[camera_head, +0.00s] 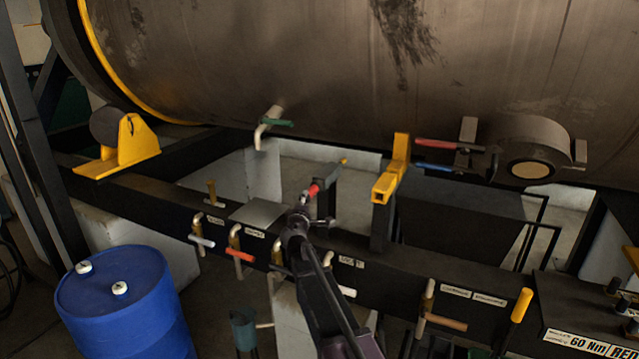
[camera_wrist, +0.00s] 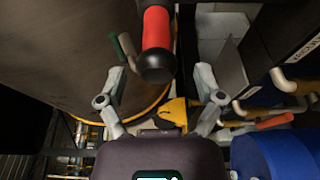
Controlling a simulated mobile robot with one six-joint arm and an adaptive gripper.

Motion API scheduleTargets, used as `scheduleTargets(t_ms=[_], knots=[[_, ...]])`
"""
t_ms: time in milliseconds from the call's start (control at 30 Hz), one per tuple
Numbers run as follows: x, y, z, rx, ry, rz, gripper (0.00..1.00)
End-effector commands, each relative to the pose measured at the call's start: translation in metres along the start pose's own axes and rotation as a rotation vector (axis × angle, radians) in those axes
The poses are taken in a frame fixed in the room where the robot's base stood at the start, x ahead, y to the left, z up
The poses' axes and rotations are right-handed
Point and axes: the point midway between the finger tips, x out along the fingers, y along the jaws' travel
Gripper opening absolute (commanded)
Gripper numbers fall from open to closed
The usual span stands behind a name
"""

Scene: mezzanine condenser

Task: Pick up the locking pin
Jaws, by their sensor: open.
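A red grip with a black end (camera_wrist: 157,40) shows in the wrist view, pointing toward the camera. The same red piece (camera_head: 314,190) shows in the head view by a dark post above the black beam. It may be the locking pin, but no label confirms this. My gripper (camera_head: 301,212) is just in front of it in the head view. In the wrist view my gripper (camera_wrist: 161,76) is open, with one finger on each side of the grip's black end. No contact is visible. The grip's far end is out of the wrist view.
A large brown tank (camera_head: 300,60) hangs over the work area. The black beam (camera_head: 410,275) carries several hanging handles and labels. A yellow bracket (camera_head: 388,183) stands right of my gripper. A blue barrel (camera_head: 125,305) is at lower left.

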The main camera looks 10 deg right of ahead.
Motion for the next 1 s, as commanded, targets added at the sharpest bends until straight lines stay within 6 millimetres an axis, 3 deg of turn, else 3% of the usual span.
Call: scheduleTargets(t_ms=[367, 800, 1000], knots=[[0.002, 0.0, 0.0, 0.0, -0.001, 0.0, 0.86], [0.046, 0.003, -0.001, 0.0, -0.001, 0.0, 0.86], [0.053, 0.003, 0.0, 0.0, -0.001, 0.0, 0.86]])
